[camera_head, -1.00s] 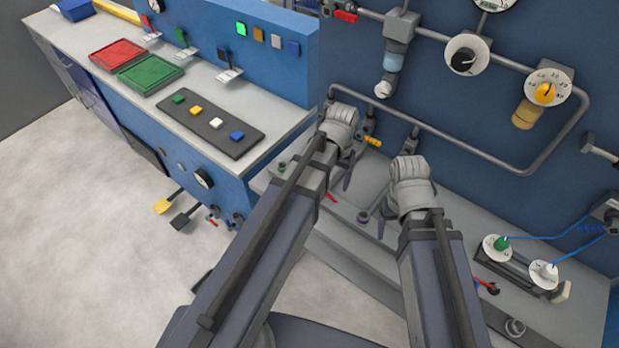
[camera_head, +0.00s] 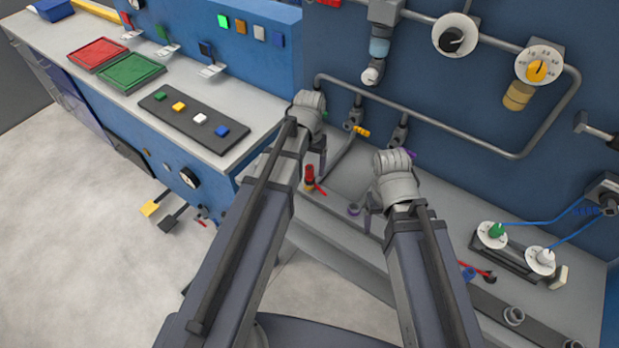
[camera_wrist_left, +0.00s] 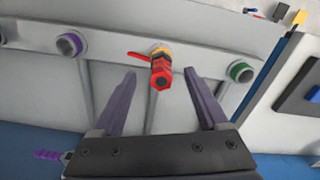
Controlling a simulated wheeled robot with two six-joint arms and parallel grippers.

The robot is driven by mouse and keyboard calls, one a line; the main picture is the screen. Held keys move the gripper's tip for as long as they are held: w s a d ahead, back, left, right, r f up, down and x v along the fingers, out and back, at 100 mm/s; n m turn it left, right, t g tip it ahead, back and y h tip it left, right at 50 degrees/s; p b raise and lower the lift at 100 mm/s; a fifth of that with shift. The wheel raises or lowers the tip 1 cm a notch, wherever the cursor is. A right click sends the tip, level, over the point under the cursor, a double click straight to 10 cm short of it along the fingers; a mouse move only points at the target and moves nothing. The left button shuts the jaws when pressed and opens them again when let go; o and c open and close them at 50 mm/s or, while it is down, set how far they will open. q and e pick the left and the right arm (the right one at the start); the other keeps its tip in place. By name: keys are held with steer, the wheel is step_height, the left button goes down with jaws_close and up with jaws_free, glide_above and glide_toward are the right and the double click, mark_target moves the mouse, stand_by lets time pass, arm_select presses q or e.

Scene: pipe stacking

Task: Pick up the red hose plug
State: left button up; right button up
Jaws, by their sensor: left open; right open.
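The red hose plug (camera_head: 309,174) stands upright on the front rail of the grey bench (camera_head: 338,224), in a fitting with a yellow-orange collar. In the left wrist view the plug (camera_wrist_left: 161,73) shows between the fingers, with a red lever beside it. My left gripper (camera_head: 321,160) is open and empty, its purple-grey fingers on either side of the plug in the picture; I see no contact. Part of this gripper is hidden behind its arm. My right gripper (camera_head: 369,203) is near the purple-ringed socket (camera_head: 354,209), mostly hidden by its own wrist.
In the left wrist view a purple-ringed socket (camera_wrist_left: 69,45) and a green-ringed socket (camera_wrist_left: 240,72) flank the plug on the rail. A grey pipe loop (camera_head: 440,128) runs along the blue wall behind. Two white dials (camera_head: 540,261) stand at the bench's right.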

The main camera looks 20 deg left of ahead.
mark_target(310, 174)
arm_select(q)
step_height(310, 174, down, 5)
steer(key=b, duration=0.4)
steer(key=shift+w+r, duration=0.1)
steer(key=shift+w, duration=0.05)
arm_select(e)
step_height(310, 174, down, 5)
steer(key=shift+r, duration=0.1)
arm_select(q)
steer(key=shift+r, duration=0.1)
jaws_close()
stand_by(0.7)
